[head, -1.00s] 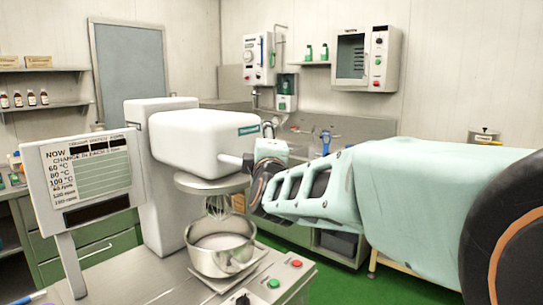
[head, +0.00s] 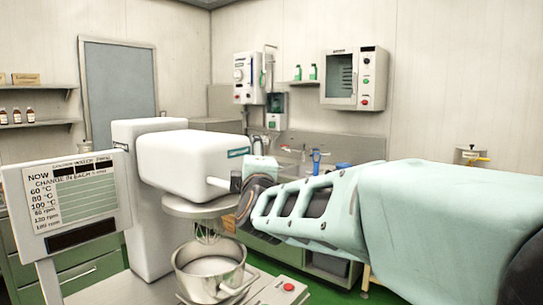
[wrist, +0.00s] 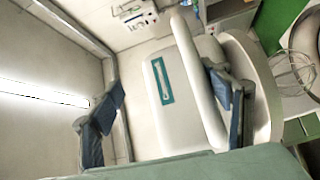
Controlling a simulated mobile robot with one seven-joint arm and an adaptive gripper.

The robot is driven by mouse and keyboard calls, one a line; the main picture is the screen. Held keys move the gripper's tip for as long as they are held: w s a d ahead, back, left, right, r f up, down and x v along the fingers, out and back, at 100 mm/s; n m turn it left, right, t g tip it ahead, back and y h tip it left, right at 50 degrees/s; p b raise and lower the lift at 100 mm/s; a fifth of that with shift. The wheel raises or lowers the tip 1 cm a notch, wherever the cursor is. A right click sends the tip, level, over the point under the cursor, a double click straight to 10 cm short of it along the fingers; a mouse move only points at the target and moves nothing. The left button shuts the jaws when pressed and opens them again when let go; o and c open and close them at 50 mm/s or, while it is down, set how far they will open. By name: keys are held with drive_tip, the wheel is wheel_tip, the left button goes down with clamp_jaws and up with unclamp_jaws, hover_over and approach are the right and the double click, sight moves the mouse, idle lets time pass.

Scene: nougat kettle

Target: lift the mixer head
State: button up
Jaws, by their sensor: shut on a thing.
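The white mixer head (head: 188,158) sits above the steel bowl (head: 210,272), with a whisk (head: 207,230) hanging beneath it. A pale bar handle (head: 217,183) sticks out from its front side. My gripper (head: 240,188) is at the outer end of this handle, and its own links partly hide the contact. In the wrist view my gripper (wrist: 160,85) has its two dark fingers spread apart. The white handle bar (wrist: 196,70) runs between them, close to the right finger. The mixer head (wrist: 165,100) with its green label lies behind the bar.
A sign panel (head: 72,200) stands left of the mixer. A red button (head: 289,287) is on the mixer's base at the front. Wall units (head: 354,78) and a sink counter lie behind. My arm fills the right side.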

drive_tip(key=r, duration=0.1)
drive_tip(key=s+r, duration=0.1)
drive_tip(key=shift+s+r+t, duration=0.3)
drive_tip(key=shift+r, duration=0.05)
drive_tip(key=shift+c, duration=0.8)
drive_tip(key=shift+s+d+f+p, duration=0.1)
drive_tip(key=shift+s+d+p, duration=0.15)
drive_tip(key=shift+s, duration=0.85)
drive_tip(key=shift+s+d+f+p, duration=0.1)
drive_tip(key=shift+s+p, duration=0.15)
drive_tip(key=shift+s, duration=0.85)
drive_tip(key=shift+c, duration=0.8)
drive_tip(key=s, duration=0.3)
drive_tip(key=shift+d+r, duration=0.3)
drive_tip(key=shift+r, duration=0.1)
drive_tip(key=shift+c, duration=1.3)
drive_tip(key=s, duration=0.1)
drive_tip(key=s+f, duration=0.1)
drive_tip(key=s+p, duration=0.1)
drive_tip(key=shift+d+f, duration=0.2)
drive_tip(key=shift+d, duration=0.05)
